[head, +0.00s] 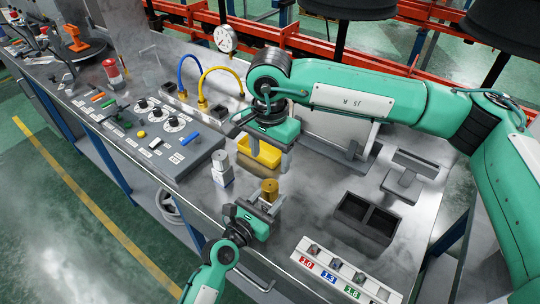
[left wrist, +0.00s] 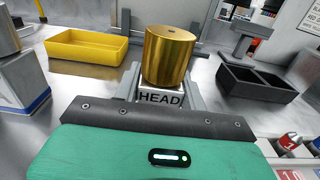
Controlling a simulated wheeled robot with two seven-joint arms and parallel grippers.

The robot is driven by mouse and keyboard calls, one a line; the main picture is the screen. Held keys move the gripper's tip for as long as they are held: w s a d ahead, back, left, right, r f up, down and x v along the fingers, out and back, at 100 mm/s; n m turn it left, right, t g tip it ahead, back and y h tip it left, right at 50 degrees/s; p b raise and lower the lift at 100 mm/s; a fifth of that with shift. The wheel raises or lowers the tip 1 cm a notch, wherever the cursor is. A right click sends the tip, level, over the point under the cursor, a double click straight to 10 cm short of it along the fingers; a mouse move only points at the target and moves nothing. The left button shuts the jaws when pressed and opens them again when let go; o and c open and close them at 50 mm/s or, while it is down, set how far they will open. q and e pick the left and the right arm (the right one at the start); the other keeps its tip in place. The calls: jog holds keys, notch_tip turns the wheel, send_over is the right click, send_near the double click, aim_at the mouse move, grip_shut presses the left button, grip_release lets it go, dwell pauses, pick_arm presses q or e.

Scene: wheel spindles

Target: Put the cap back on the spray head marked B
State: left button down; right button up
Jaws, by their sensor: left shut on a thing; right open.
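A gold cylinder (head: 270,187) stands upright on a pale block, with a small dark mark on its top in the left wrist view (left wrist: 168,55). The block (left wrist: 160,97) reads "HEAD"; no letter B can be read. My left gripper (head: 263,208) is shut on this block, its fingers on either side. A second white block (head: 223,178) with a duller metal cylinder (head: 220,159) on top stands to the left, cut off in the left wrist view. My right gripper (head: 271,150) is open and empty over the yellow tray (head: 250,162), behind the gold cylinder.
A dark two-compartment box (head: 344,217) lies to the right of my left gripper. A white strip with numbered tags (head: 325,276) is at the front right. A button panel (head: 150,130) fills the left. Blue and yellow hoses (head: 221,70) rise at the back.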

pick_arm(q)
jog(key=c, duration=0.7)
grip_release()
pick_arm(e)
notch_tip(320, 180, down, 2)
jog(key=shift+f+b, duration=0.2)
jog(key=shift+b, duration=0.95)
pick_arm(q)
jog(key=v, duration=1.4)
